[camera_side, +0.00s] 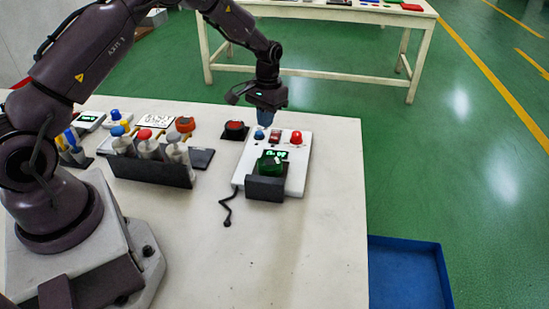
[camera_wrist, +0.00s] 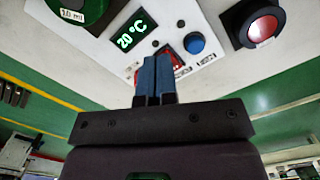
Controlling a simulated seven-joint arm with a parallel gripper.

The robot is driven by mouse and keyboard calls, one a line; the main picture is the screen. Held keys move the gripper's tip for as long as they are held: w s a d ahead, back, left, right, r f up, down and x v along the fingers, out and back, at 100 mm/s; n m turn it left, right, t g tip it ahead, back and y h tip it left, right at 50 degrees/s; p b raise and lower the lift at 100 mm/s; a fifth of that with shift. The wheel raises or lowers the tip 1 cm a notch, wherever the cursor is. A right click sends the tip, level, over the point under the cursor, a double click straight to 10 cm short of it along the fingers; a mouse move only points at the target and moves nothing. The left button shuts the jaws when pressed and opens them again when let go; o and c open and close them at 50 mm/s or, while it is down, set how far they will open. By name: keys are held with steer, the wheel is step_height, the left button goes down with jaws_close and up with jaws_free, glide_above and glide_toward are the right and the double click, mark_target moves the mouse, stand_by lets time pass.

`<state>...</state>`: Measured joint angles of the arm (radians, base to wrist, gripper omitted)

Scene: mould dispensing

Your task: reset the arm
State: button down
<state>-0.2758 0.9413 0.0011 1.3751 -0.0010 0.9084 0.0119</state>
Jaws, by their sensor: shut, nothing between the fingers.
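My gripper (camera_side: 264,118) is above the back of the white control panel (camera_side: 296,172) in the side view, pointing down. Its blue fingers are together and empty in the wrist view (camera_wrist: 156,78). The panel carries a blue button (camera_side: 259,135), a red switch (camera_side: 275,139) and a red knob (camera_side: 297,137). The panel's display (camera_wrist: 131,37) reads 20 °C.
A dark rack (camera_side: 150,170) of capped bottles stands left of the panel. A separate red button on a black base (camera_side: 235,130) is beside the panel. A blue tray (camera_side: 405,275) lies off the table's right edge. The table's front right is clear.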

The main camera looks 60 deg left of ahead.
steer(key=s+d+r+m+t, duration=0.1)
steer(key=s+d+r+t, duration=0.2)
steer(key=s+r, duration=1)
steer(key=s+d+r+m+t, duration=0.2)
steer(key=s+d+r+t, duration=0.1)
steer(key=s+d+r, duration=0.7)
steer(key=s+r, duration=0.3)
steer(key=s, duration=0.1)
steer(key=shift+t, duration=0.3)
steer(key=w+a+f+m+g, duration=0.1)
steer(key=w+a+f+m, duration=0.2)
steer(key=w, duration=0.7)
steer(key=w+a+f+m+g+h, duration=0.1)
steer(key=w+a+f+m, duration=0.2)
steer(key=w+a+f, duration=0.5)
steer(key=w+a+f+m+g+h, duration=0.1)
steer(key=w+a+f+m, duration=0.2)
steer(key=w+a+f, duration=0.3)
steer(key=w, duration=0.5)
steer(key=shift+w+a+f, duration=0.2)
steer(key=shift+w+a, duration=0.1)
steer(key=shift+a, duration=0.1)
